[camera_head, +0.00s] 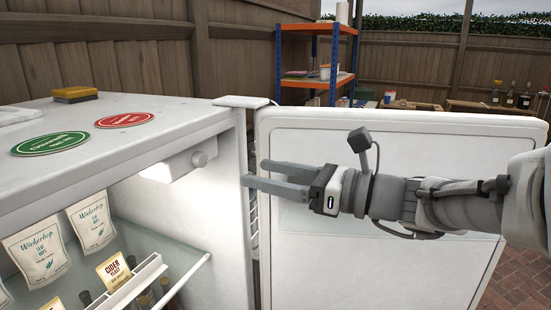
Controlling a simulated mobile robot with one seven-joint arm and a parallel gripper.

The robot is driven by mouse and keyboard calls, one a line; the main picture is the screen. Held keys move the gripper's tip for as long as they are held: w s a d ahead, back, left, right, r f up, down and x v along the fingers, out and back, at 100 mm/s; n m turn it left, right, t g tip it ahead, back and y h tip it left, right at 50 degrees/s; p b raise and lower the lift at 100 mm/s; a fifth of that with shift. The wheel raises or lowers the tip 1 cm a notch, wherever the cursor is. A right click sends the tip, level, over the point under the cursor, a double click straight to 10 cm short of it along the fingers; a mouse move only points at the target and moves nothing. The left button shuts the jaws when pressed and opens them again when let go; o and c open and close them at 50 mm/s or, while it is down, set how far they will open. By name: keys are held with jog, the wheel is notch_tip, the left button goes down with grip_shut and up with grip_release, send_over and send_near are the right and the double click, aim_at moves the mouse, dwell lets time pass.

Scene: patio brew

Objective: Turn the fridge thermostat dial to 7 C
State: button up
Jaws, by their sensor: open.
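The fridge (120,128) is white and stands at the left with its door (440,150) swung open to the right. The thermostat dial (199,159) is a small round grey knob on a white housing (172,166) under the fridge's top, inside the compartment. Its markings are too small to read. My gripper (255,173) is open and empty, its two fingers pointing left. It is in front of the open door, to the right of the dial and apart from it in the picture.
White packets (91,222) stand on a glass shelf inside the fridge, beside a white rack with a cider yeast packet (114,272). Green (50,143) and red (124,119) discs and a yellow sponge (75,94) lie on top. Shelving (317,28) stands behind.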

aim_at(204, 161)
jog(key=x, duration=1.1)
jog(key=shift+p, duration=0.35)
grip_shut()
